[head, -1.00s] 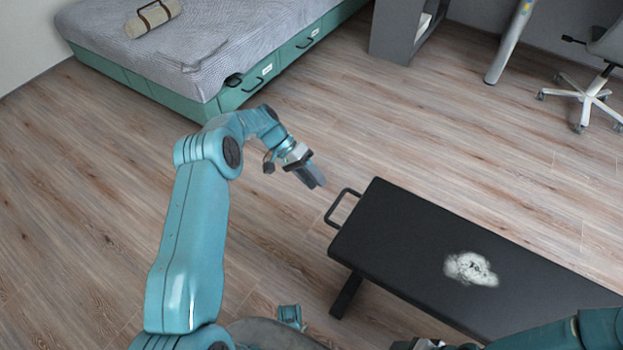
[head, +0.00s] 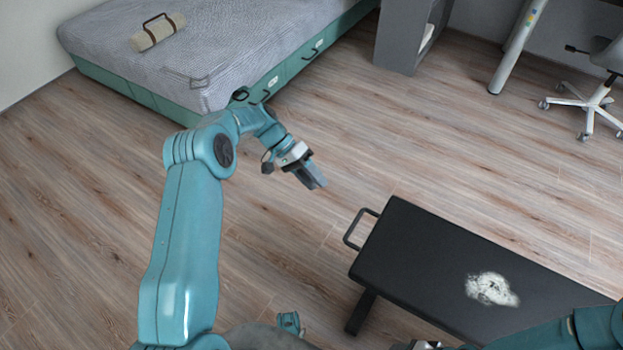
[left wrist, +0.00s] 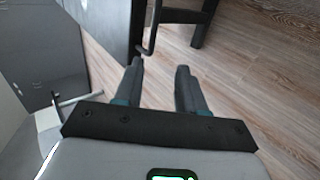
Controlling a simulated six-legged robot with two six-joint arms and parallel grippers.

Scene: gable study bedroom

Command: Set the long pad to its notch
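A long black padded bench (head: 430,260), which looks like the long pad, stands at the lower right of the head view. A dark loop handle (head: 350,231) sticks out from its near left end. My left gripper (head: 319,183) is empty and apart from the handle, up and left of it in the picture. In the left wrist view its two fingers (left wrist: 160,75) are spread, with the handle (left wrist: 152,38) beyond them. My right arm enters at the lower right; its gripper is cut off by the bottom edge. I cannot make out a notch.
A pale patch (head: 492,289) lies on the bench top. A bed (head: 215,50) with a rolled bundle (head: 157,32) is at the upper left. A grey cabinet (head: 402,38) and a wheeled chair (head: 597,92) are at the back. The wooden floor (head: 440,130) between is clear.

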